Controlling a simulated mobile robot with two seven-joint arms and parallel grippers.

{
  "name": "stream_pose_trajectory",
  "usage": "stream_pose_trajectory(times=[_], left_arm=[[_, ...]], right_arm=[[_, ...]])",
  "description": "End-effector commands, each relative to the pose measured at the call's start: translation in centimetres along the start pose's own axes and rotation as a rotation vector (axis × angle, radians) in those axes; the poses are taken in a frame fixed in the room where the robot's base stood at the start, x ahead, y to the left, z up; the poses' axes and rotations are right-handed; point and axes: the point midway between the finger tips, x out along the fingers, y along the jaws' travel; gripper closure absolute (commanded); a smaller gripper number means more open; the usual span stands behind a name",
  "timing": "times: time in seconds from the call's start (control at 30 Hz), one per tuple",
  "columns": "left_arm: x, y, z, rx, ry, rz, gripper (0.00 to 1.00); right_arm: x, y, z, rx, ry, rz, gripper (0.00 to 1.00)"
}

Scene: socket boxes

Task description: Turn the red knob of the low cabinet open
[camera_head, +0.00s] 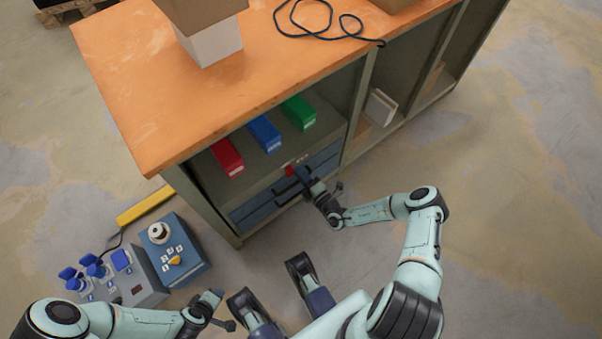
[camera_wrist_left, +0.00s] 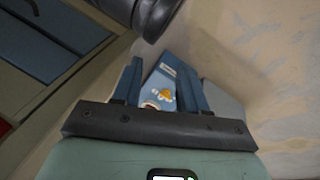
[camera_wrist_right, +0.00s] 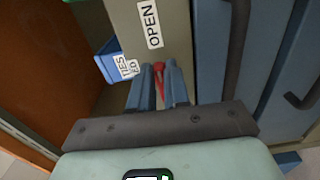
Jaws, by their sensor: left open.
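The low cabinet (camera_head: 230,112) has an orange top and a greenish frame. Its red knob (camera_head: 289,170) is by the blue drawers; in the right wrist view the knob (camera_wrist_right: 160,86) shows between my fingers, below an OPEN label (camera_wrist_right: 150,24). My right gripper (camera_head: 302,175) is at the knob, its fingers close together on either side of it; the fingers (camera_wrist_right: 166,82) hide part of it. My left gripper (camera_head: 217,294) is open and empty, low at the left near the floor boxes; its fingers (camera_wrist_left: 160,85) show wide apart in the left wrist view.
Red (camera_head: 227,157), blue (camera_head: 264,133) and green (camera_head: 299,112) bins stand on the shelf. A blue box with a yellow knob (camera_head: 174,261) and a grey socket box (camera_head: 136,285) are on the floor at left. A black cable (camera_head: 320,33) lies on the top. The floor at right is clear.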

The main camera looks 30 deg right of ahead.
Motion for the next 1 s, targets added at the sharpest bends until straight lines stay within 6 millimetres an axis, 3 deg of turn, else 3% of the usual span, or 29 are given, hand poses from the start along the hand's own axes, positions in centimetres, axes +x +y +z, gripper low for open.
stream_pose_trajectory(times=[0.47,1.0], left_arm=[[-0.3,0.1,0.3,0.001,-0.010,0.001,0.57],[-3.0,1.0,3.6,0.009,-0.111,0.007,0.57]], right_arm=[[-0.9,0.0,0.1,-0.002,-0.002,-0.001,0.63],[-11.6,0.1,0.0,0.000,-0.002,-0.002,0.63]])
